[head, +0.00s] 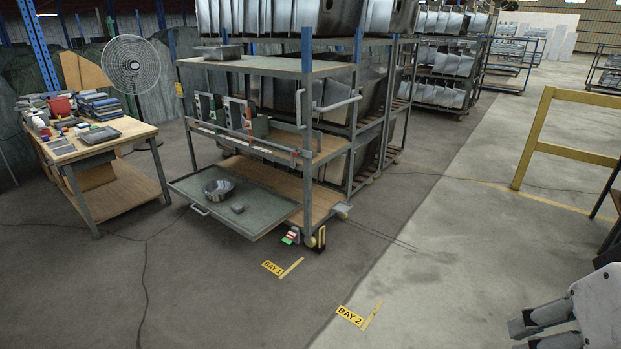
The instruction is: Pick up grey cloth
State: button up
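A small grey item (237,208), possibly the grey cloth, lies on the pulled-out lower tray (193,192) of the metal cart. It is too small for me to tell its material. A round metal bowl (219,189) stands just left of and behind it on the same tray. My gripper (528,337) is at the bottom right corner, partly cut off by the frame edge. Its fingers look apart with nothing visible between them. It is far from the tray, with open floor between.
The cart (308,130) has corner posts and loaded shelves above the tray. A wooden workbench (120,140) with cluttered small items stands left. A yellow barrier (530,140) stands right. The floor in front, with "BAY 1" (273,268) and "BAY 2" (349,315) signs, is clear.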

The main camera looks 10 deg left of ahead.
aim_at(238, 208)
jog(key=i+j+u, duration=0.35)
jog(key=i, duration=0.3)
jog(key=i+u, duration=0.3)
jog(key=i, duration=0.3)
jog(key=i+u, duration=0.1)
jog(key=i, duration=0.7)
jog(key=i+l+u, duration=0.15)
jog(key=i, duration=0.7)
jog(key=i+l+u, duration=0.1)
jog(key=i, duration=0.7)
jog(key=i+l+u, duration=0.2)
jog(key=i, duration=0.15)
jog(key=i+u, duration=0.15)
jog(key=i, duration=0.2)
